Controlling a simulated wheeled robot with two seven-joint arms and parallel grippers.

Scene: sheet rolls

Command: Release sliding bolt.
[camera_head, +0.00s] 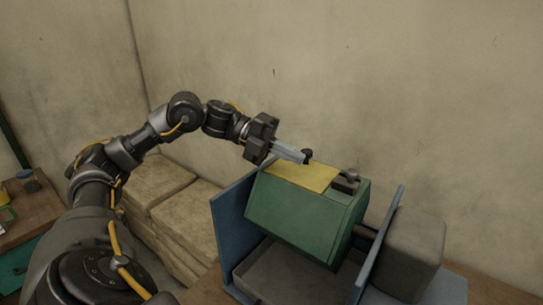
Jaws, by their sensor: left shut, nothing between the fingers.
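A green box-shaped housing (305,215) sits tilted between two blue side plates. A yellow plate (305,174) lies on its top. A small dark knob (308,154) stands at the back edge of the yellow plate, and a dark metal piece (346,181) sits at its right end; I cannot tell which belongs to the sliding bolt. My left gripper (303,156) reaches in from the left above the yellow plate. Its fingers are shut with nothing held, and the tips are at or very near the knob; contact is unclear. My right gripper is out of view.
A blue side plate (232,212) rises left of the housing, and a grey block (412,252) stands at its right. A grey tray (285,270) is below. Stacked tan sacks (180,215) lie behind my left arm. The wall behind is bare.

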